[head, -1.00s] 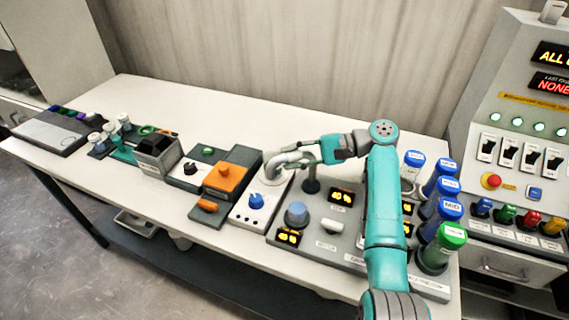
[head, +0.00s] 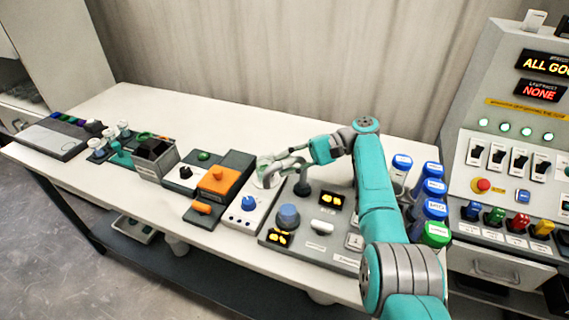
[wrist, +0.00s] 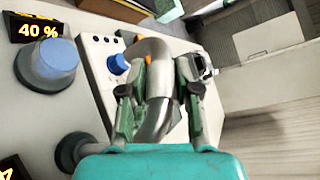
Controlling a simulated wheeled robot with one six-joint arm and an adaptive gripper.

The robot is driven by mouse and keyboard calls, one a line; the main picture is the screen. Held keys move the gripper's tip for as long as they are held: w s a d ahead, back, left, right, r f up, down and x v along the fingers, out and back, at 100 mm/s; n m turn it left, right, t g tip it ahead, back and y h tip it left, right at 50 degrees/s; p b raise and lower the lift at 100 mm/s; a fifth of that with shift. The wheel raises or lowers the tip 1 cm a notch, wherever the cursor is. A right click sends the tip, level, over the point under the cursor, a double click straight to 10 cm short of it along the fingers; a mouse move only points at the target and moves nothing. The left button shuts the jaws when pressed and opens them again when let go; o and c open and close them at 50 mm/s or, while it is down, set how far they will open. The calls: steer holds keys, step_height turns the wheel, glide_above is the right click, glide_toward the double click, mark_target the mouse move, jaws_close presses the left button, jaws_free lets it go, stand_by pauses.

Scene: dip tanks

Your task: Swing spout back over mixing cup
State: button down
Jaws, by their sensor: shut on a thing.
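The spout is a thick grey curved pipe (wrist: 155,85), which also shows in the head view (head: 266,170) rising from a white unit with a blue knob. My gripper (wrist: 160,80) is shut on the spout, with a finger on each side of the pipe. In the head view my gripper (head: 288,164) reaches the spout from the right, above the bench. I cannot make out the mixing cup in either view; the gripper and pipe hide part of that area.
A short dark post (head: 302,185) stands just right of the spout. A grey panel with a big blue dial (head: 288,215) is in front. An orange block (head: 218,181) stands to the left. Blue-capped bottles (head: 432,188) stand right of my arm. The bench behind the spout is clear.

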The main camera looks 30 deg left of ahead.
steer(key=shift+s+d+r+n+g+h, duration=0.1)
steer(key=shift+n+g+h, duration=0.2)
steer(key=shift+n, duration=0.1)
stand_by(0.6)
steer(key=c, duration=0.9)
jaws_free()
steer(key=shift+o, duration=0.2)
